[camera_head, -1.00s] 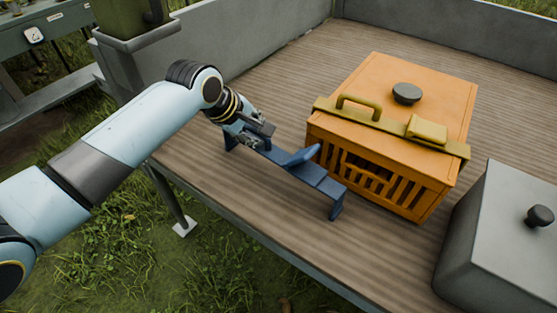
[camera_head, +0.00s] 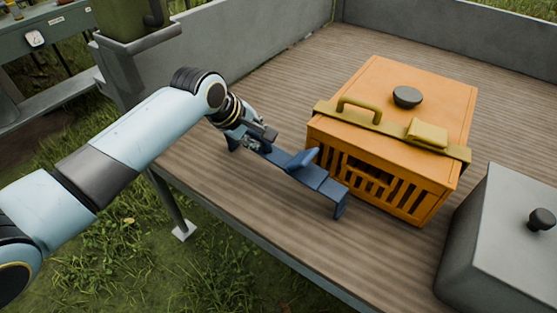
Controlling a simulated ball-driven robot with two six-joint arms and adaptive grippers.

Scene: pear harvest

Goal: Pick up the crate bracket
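The crate bracket appears to be the long blue piece (camera_head: 316,177) with a short leg at each end and a raised tab near its middle. It stands on the wooden deck in front of the orange crate. My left gripper (camera_head: 260,138) is at its left part, with the fingers at the blue bar and partly covering it. The view does not show clearly whether the fingers are closed on the bar. My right gripper is not in view.
The orange slatted crate (camera_head: 400,135) has an olive crossbar (camera_head: 395,133) with a handle and a dark knob on its lid. A grey lidded box (camera_head: 490,240) stands at the right. Grey walls (camera_head: 440,35) edge the deck (camera_head: 300,75) behind. The deck's front edge is close to the bracket.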

